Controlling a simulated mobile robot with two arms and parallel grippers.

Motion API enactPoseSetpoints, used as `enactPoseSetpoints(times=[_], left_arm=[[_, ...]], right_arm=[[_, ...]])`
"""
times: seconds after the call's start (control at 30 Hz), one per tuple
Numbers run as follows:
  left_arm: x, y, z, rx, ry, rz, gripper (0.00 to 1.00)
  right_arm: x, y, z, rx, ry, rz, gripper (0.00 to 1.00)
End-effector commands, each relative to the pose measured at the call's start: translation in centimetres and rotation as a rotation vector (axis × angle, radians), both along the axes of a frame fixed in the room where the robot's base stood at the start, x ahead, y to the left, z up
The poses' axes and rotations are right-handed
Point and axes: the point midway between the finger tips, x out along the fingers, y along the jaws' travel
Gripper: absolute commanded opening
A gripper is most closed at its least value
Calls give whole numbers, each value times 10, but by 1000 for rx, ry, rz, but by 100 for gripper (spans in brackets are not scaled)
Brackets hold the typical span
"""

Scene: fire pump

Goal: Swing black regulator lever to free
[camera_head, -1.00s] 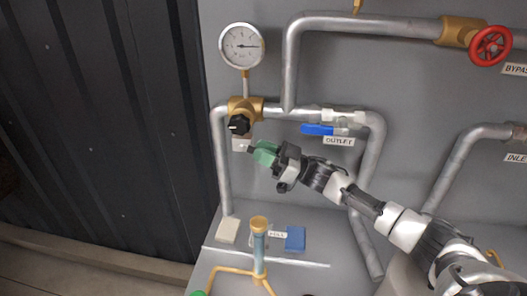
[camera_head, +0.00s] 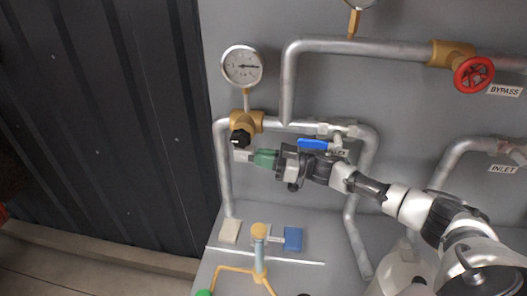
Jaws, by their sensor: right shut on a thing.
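The black regulator lever (camera_head: 240,138) sits on the front of a brass regulator body (camera_head: 254,119) under the pressure gauge, at the upper left of the head view. My right gripper (camera_head: 277,160) is below and to the right of the lever. It is shut on a green piece (camera_head: 265,158) that points left. The green piece's left end is close to the lever's lower right; I cannot tell whether they touch. My left gripper is not in view.
A blue outlet handle (camera_head: 315,144) lies just above my right gripper. Grey pipes frame the area. A red bypass wheel (camera_head: 473,74) is at upper right. Below stand a yellow-topped post (camera_head: 259,232), a blue block (camera_head: 293,239) and a pale block (camera_head: 230,231).

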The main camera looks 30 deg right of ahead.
Motion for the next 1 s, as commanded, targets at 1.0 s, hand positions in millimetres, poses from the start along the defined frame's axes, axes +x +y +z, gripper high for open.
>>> enactPoseSetpoints(times=[1.0], left_arm=[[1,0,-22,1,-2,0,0]], right_arm=[[-24,-34,-10,-4,2,-3,36]])
